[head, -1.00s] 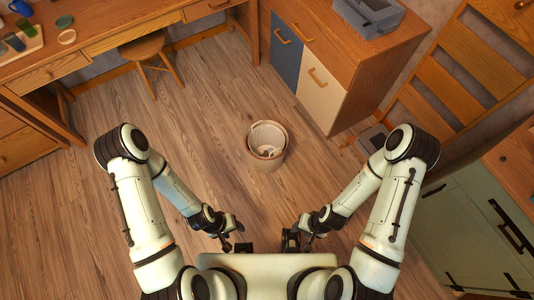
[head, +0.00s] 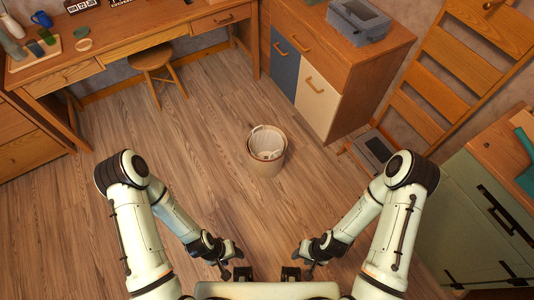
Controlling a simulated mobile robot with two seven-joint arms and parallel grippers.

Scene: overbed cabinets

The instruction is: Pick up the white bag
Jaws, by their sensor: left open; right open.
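A round beige bin (head: 266,164) stands upright on the wooden floor near the middle of the head view. A pale, white-looking bag or liner (head: 266,140) shows inside its mouth; its lower part is hidden by the bin wall. My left gripper (head: 234,272) and my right gripper (head: 299,272) are at the bottom of the view, close to my body. Both are open, and I see nothing held in them. Both are well apart from the bin, on the near side of it.
A desk (head: 110,52) with a tray (head: 32,52) and a stool (head: 152,54) stands at upper left. A cabinet (head: 321,99) bearing a grey machine (head: 358,20) is behind the bin. A wooden ladder-like frame (head: 452,70) and green cabinet (head: 470,215) are at right. Floor around the bin is clear.

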